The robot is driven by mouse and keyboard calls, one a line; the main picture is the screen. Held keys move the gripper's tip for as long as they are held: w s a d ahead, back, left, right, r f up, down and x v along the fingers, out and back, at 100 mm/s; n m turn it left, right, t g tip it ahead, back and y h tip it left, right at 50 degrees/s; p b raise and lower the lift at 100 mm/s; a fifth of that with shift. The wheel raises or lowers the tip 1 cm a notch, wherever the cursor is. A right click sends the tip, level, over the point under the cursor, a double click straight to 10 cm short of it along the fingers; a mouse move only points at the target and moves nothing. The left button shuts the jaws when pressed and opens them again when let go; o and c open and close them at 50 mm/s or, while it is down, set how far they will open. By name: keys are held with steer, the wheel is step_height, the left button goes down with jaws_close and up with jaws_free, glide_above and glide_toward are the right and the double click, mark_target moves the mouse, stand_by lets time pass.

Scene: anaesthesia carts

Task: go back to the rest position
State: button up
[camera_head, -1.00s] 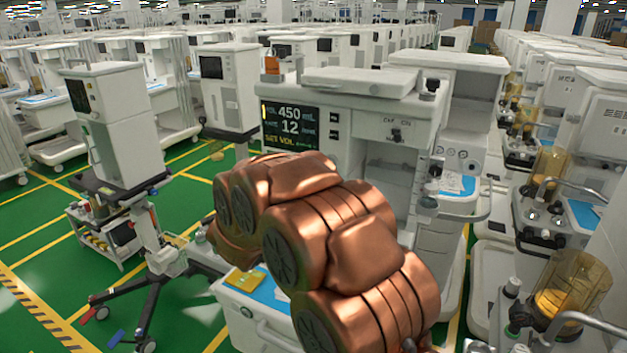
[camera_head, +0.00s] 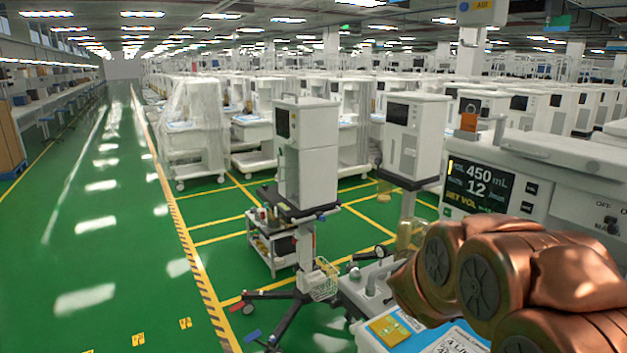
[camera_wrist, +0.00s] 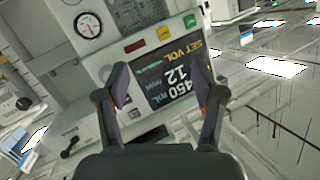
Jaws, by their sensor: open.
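My gripper (camera_wrist: 160,92) shows in the wrist view with its two fingers spread apart and nothing between them. Behind the fingers is the cart's dark screen (camera_wrist: 175,75), reading 450 mL, 12 and SET VOL. It appears tilted in that view, and I cannot tell how far it is from the fingertips. In the head view the same screen (camera_head: 478,188) is at the right on a white anaesthesia cart (camera_head: 570,165). My copper-coloured arm fills the lower right of the head view and hides part of the cart. My gripper is not visible there.
A white monitor unit on a wheeled stand (camera_head: 307,165) is left of the cart. A small trolley (camera_head: 272,240) is behind its stand. A blue-topped work surface with a yellow card (camera_head: 390,330) lies below my arm. Green floor is open at the left.

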steer(key=s+a+f+n+y, duration=0.1)
steer(key=s+a+n+y, duration=0.1)
steer(key=a+n+y, duration=0.3)
steer(key=s+a+f+y, duration=0.1)
steer(key=s+a+y, duration=0.15)
steer(key=a, duration=0.55)
steer(key=s+a+f+n+g+y, duration=0.35)
steer(key=s+a, duration=0.25)
steer(key=s, duration=0.3)
steer(key=s+d+f+n+g+h, duration=0.1)
steer(key=s+g, duration=0.4)
steer(key=s, duration=1.1)
steer(key=s+d+f+n+g, duration=0.2)
steer(key=s+g, duration=0.3)
steer(key=s, duration=1)
steer(key=shift+s+d+f+h, duration=0.3)
steer(key=shift+s+d+h, duration=0.1)
steer(key=shift+d, duration=0.35)
steer(key=shift+g, duration=0.25)
steer(key=shift+c, duration=0.4)
jaws_close()
